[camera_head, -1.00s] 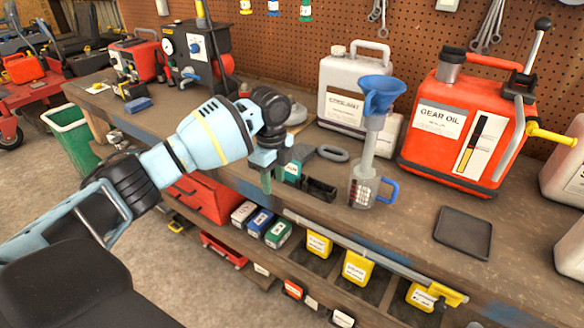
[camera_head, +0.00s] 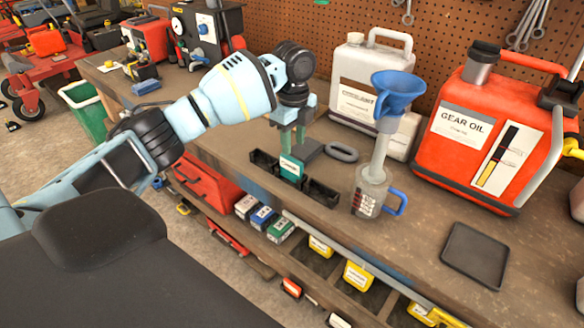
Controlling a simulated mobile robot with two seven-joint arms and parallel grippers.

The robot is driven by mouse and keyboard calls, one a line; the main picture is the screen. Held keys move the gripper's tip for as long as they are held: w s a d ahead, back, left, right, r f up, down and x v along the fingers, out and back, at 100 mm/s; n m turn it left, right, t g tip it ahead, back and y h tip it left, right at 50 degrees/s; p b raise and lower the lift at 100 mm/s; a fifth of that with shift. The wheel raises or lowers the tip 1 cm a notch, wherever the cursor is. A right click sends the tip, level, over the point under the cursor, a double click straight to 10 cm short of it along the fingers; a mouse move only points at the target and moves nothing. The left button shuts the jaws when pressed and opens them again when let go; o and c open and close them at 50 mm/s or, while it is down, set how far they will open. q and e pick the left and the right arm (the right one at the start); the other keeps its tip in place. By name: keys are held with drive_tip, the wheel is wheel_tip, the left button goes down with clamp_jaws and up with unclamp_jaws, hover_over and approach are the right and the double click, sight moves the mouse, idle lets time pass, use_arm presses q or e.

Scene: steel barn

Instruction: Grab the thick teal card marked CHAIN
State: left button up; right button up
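The thick teal card (camera_head: 291,168) has a white label whose lettering is too small to read. It stands upright in the middle of a low black holder (camera_head: 322,194) on the workbench. My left gripper (camera_head: 292,150) points down just above and behind the card. Its two greenish fingers look slightly apart, with nothing seen between them. I cannot tell whether the fingertips touch the card's top edge. My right gripper is not in view.
A grey block lies right behind the card, with a dark ring (camera_head: 342,152) beside it. A measuring jug (camera_head: 370,192) with a blue funnel (camera_head: 396,93) stands to the right. Behind are a pale jug (camera_head: 362,85) and a red GEAR OIL can (camera_head: 480,135). A black tray (camera_head: 475,255) lies front right.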

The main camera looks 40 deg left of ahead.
sight(291, 159)
use_arm(q)
drive_tip(key=shift+s+a+f, duration=0.1)
drive_tip(key=shift+s+f, duration=0.05)
drive_tip(key=shift+f, duration=1.6)
drive_tip(key=shift+s+f, duration=0.1)
drive_tip(key=shift+f, duration=1.6)
drive_tip(key=shift+c, duration=0.2)
clamp_jaws()
